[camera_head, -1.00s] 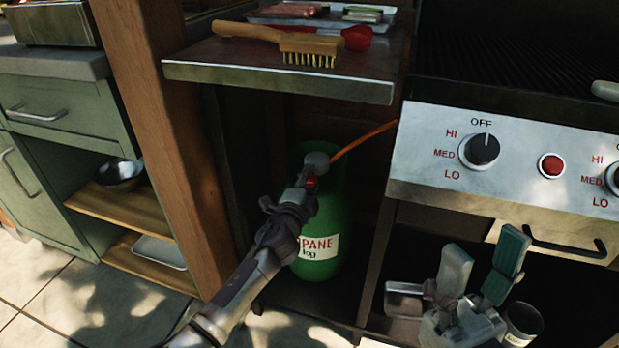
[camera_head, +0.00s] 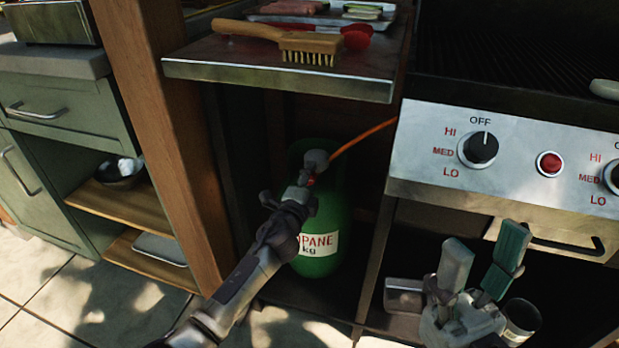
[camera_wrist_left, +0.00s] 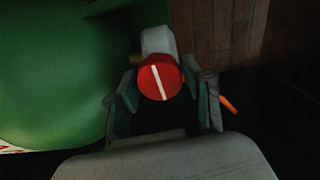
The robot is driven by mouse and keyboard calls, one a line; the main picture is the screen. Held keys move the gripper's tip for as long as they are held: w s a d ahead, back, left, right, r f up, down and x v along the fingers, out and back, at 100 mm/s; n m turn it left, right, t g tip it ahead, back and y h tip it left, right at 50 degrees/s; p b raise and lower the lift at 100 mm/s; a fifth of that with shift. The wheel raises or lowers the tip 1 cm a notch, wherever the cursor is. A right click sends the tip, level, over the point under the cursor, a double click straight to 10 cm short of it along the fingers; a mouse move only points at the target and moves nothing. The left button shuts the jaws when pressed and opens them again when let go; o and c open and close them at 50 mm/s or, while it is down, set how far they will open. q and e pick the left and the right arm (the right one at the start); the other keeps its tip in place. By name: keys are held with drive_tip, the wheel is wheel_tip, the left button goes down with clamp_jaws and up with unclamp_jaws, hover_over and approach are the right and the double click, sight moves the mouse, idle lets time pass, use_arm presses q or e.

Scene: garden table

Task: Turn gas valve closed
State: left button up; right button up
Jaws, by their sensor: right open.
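The green propane tank (camera_head: 335,215) stands in the open bay under the side shelf. Its gas valve has a round red knob (camera_wrist_left: 160,82) with a white line, slightly tilted from upright in the left wrist view. My left gripper (camera_head: 308,180) is at the valve, and in the left wrist view its fingers (camera_wrist_left: 165,92) lie on either side of the knob. I cannot tell whether both fingers press on it. In the head view the gripper hides most of the knob. My right gripper (camera_head: 480,268) is open and empty in front of the grill's lower opening.
An orange hose (camera_head: 362,136) runs from the valve toward the grill. The metal side shelf (camera_head: 280,78) overhangs the tank. A wooden post (camera_head: 165,130) stands left, the grill control panel (camera_head: 520,150) right. A metal can (camera_head: 522,318) is near my right gripper.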

use_arm(q)
drive_tip(key=shift+o, duration=0.7)
drive_tip(key=shift+s+a, duration=0.1)
drive_tip(key=v, duration=1.1)
drive_tip(key=shift+s, duration=0.35)
